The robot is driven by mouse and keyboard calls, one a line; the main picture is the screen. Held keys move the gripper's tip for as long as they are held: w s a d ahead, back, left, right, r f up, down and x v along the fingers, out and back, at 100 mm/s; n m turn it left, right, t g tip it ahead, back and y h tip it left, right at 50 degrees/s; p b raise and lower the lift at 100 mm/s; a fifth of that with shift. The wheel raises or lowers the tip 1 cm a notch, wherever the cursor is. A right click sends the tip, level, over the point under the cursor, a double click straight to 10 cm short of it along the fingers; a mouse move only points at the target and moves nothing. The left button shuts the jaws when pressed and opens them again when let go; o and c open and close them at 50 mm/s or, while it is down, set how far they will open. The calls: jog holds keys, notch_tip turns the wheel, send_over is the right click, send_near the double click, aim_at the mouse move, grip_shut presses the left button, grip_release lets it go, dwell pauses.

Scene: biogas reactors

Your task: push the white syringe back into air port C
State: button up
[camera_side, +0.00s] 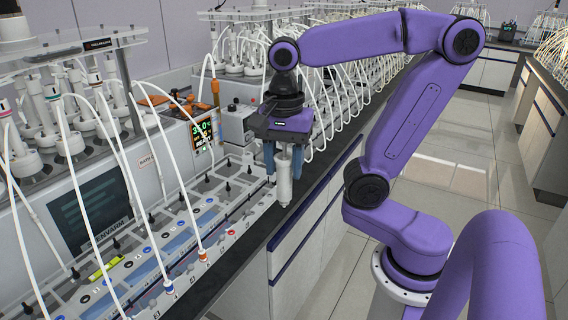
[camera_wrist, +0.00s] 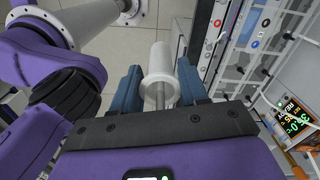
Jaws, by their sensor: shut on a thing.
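My gripper (camera_side: 283,156) has two blue fingers and points down beside the port rail. The white syringe (camera_side: 284,182) is between the fingers and held upright at the dark bench edge. In the wrist view the syringe (camera_wrist: 158,65) shows its white flange and grey plunger rod between my gripper's fingers (camera_wrist: 158,87). The port rail (camera_side: 215,228) carries a row of ports with coloured rings and white tubes. I cannot tell which port is air port C. Whether the syringe tip touches anything is not clear.
White tubes (camera_side: 170,150) arch over the rail at the left. A control box with a lit display (camera_side: 201,131) stands behind it, with an orange-handled tool (camera_side: 150,98) nearby. The dark bench edge (camera_side: 300,208) drops to cabinets.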

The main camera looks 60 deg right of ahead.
jog(key=shift+r, duration=1.3)
jog(key=shift+w, duration=0.1)
jog(key=w+d+f+m, duration=0.3)
jog(key=w+d+f, duration=0.1)
jog(key=w+d, duration=0.5)
jog(key=w+d+f+m, duration=0.3)
jog(key=w+d+f, duration=0.1)
jog(key=d+f, duration=0.6)
jog(key=shift+w+d, duration=0.4)
jog(key=shift+d, duration=0.35)
jog(key=shift+f, duration=1.05)
dwell(1.7)
jog(key=o, duration=1.2)
jog(key=shift+c, duration=0.2)
